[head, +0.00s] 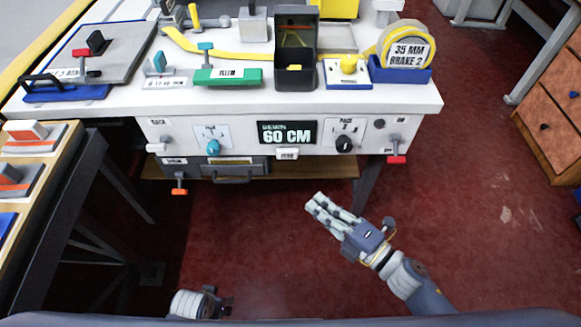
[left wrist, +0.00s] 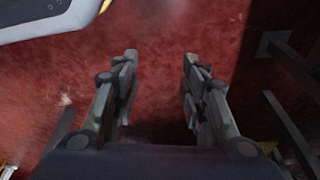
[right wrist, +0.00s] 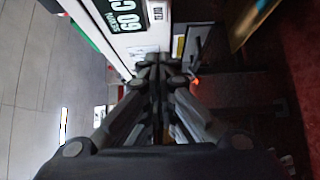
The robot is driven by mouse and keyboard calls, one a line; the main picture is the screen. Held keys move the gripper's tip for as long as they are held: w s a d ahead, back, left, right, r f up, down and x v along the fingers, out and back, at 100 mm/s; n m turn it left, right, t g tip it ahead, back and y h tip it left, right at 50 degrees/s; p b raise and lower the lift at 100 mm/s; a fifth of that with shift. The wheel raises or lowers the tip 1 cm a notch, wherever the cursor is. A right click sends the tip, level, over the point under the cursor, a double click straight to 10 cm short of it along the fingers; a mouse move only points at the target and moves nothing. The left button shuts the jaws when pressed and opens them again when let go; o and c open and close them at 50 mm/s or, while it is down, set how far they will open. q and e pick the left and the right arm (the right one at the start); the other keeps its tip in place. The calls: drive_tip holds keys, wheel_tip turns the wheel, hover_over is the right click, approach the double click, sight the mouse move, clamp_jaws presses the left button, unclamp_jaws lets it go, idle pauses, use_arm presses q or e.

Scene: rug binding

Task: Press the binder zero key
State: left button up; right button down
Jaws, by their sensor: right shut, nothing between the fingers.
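The binder's front panel carries a dark display (head: 287,132) reading 60 CM. A small white key (head: 287,154) with tiny lettering sits just below it; the lettering is too small to read surely. The display also shows in the right wrist view (right wrist: 124,14), with the white key (right wrist: 142,50) beside it. My right gripper (head: 316,202) is shut and empty, in front of and below the panel, apart from the key. Its fingertips (right wrist: 160,62) point toward the panel. My left gripper (head: 224,303) is low at the bottom edge; its fingers (left wrist: 158,65) are open and empty over the red floor.
The panel also holds a blue knob (head: 213,147), a black knob (head: 344,144) and a red-tipped lever (head: 396,158). A drawer with a handle (head: 233,180) is below. A yellow tape reel (head: 404,46) stands on top. A side bench (head: 62,165) is at left.

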sight(287, 153)
use_arm(q)
drive_tip(key=shift+w+r, duration=0.35)
drive_tip(key=shift+r, duration=0.05)
use_arm(e)
drive_tip(key=w+d+x, duration=0.2)
drive_tip(key=x, duration=1)
drive_tip(key=shift+w+a, duration=0.15)
drive_tip(key=shift+w, duration=0.05)
use_arm(q)
drive_tip(key=shift+s+f, duration=0.1)
drive_tip(key=shift+s, duration=0.1)
use_arm(e)
drive_tip(key=shift+w, duration=0.1)
